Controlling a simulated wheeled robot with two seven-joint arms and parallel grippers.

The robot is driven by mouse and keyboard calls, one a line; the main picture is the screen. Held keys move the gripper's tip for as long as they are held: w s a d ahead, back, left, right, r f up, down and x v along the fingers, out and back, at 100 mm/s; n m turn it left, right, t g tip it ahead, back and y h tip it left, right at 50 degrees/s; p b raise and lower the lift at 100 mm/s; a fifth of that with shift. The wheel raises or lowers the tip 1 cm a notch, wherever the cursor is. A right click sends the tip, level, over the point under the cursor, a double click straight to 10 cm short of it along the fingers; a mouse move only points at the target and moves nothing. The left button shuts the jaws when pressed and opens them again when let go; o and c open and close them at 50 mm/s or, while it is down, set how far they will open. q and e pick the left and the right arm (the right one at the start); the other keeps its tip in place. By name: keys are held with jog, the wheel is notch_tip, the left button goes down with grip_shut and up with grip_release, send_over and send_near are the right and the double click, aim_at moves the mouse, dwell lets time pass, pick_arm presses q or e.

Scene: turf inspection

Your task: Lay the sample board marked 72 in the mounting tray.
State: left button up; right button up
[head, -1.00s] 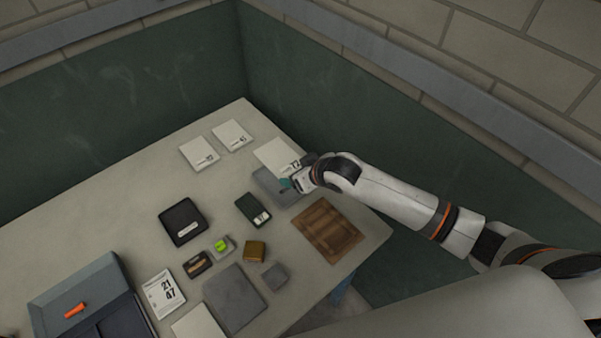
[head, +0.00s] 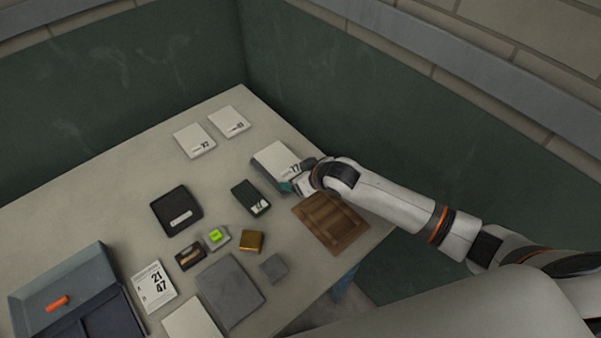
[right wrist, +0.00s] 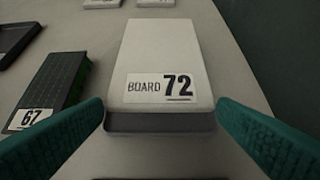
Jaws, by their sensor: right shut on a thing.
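The sample board marked 72 (head: 275,158) is a pale flat board near the table's far right edge. In the right wrist view the board (right wrist: 160,55) shows its label "BOARD 72" toward me. My right gripper (head: 292,186) is shut on its near end, with a teal finger (right wrist: 255,135) at each side. A dark grey piece, likely the mounting tray (right wrist: 160,122), shows below the board's near edge. The board covers most of it, and I cannot tell whether the board rests in it or is just above. My left gripper is not in view.
A dark green board marked 67 (right wrist: 50,90) lies just left of the board. A brown wooden tray (head: 330,225) is on the near side. Two pale boards (head: 194,140) lie farther back. A grey slab (head: 230,288) and a blue-grey box (head: 75,275) stand nearer.

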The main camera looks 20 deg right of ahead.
jog(key=o, duration=0.9)
jog(key=shift+o, duration=0.2)
jog(key=v, duration=1.2)
jog(key=shift+b, duration=0.45)
